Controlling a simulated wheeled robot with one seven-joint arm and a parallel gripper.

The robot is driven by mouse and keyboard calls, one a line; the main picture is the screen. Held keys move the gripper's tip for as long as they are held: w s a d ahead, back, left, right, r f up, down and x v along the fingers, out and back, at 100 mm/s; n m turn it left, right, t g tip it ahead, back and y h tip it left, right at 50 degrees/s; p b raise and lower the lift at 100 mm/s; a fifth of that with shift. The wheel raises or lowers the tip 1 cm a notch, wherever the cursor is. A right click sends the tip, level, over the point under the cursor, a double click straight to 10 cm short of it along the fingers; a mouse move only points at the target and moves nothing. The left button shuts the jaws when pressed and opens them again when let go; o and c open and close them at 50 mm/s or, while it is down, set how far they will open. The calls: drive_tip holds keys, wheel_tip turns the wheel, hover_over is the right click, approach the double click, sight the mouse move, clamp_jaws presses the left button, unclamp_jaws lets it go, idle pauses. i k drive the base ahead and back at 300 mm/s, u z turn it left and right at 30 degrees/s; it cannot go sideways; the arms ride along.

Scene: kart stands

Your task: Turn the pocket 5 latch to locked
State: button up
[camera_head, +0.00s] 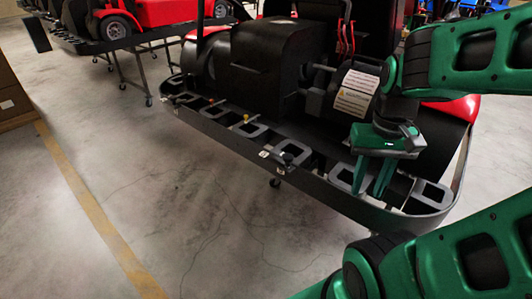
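The rear rack (225,133) of a black and red kart carries a row of grey-framed pockets. I cannot read any pocket numbers, so I cannot tell which is pocket 5. A dark latch-like piece with a pale tag (277,159) sits at the rack's front edge, near the middle. A small yellow knob (246,118) stands farther left. My gripper (371,188) points down over the right part of the rack, beside a grey pocket frame (342,176). Its two green fingers are apart, with nothing visible between them. The fingertips partly hide the rack behind them.
The kart's black housing (270,65) rises behind the rack, with a warning label plate (355,93) close to my gripper. More karts on stands (120,25) are at the back left. A brown box (10,95) is at the left edge. The concrete floor in front is clear.

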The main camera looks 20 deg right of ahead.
sight(288, 158)
drive_tip(key=u, duration=0.6)
drive_tip(key=k, duration=1.55)
drive_tip(key=z, duration=0.95)
drive_tip(key=i, duration=1)
drive_tip(key=u, duration=0.05)
